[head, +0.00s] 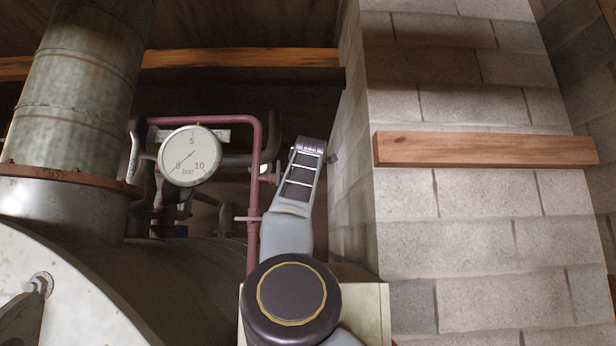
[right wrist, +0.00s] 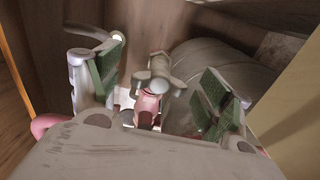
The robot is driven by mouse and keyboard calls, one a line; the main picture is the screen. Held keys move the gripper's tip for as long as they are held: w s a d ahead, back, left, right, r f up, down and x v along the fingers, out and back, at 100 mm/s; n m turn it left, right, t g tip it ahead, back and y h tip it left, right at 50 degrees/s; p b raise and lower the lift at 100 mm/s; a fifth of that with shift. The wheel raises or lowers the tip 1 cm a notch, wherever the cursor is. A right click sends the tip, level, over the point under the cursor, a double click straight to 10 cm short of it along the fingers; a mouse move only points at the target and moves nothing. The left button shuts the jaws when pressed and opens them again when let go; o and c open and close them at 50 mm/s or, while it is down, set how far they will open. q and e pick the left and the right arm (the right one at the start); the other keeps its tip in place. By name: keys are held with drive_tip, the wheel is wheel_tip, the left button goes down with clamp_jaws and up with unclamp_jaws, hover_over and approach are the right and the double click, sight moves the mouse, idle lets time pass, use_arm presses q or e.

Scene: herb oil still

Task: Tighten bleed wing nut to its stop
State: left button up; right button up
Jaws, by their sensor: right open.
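The bleed wing nut (right wrist: 158,86) shows in the right wrist view as a pale grey piece with rounded wings, on the end of a red pipe fitting (right wrist: 147,108). My right gripper (right wrist: 163,72) is open, with one green-padded finger on each side of the nut. I see gaps between the nut and both pads, and nothing is held. In the head view my right arm rises in front of the red pipe (head: 254,160); its fingers and the nut cannot be made out there. My left gripper is not in view.
A round pressure gauge (head: 188,156) hangs left of the red pipe. The metal still body (head: 200,275) lies below, with a thick flue (head: 80,70) above left. A block wall (head: 450,220) with a wooden batten (head: 485,149) closes off the right side.

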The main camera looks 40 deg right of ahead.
drive_tip(key=shift+s+a, duration=0.1)
drive_tip(key=shift+s, duration=0.05)
drive_tip(key=v, duration=0.7)
idle(0.6)
drive_tip(key=shift+f, duration=0.1)
idle(0.5)
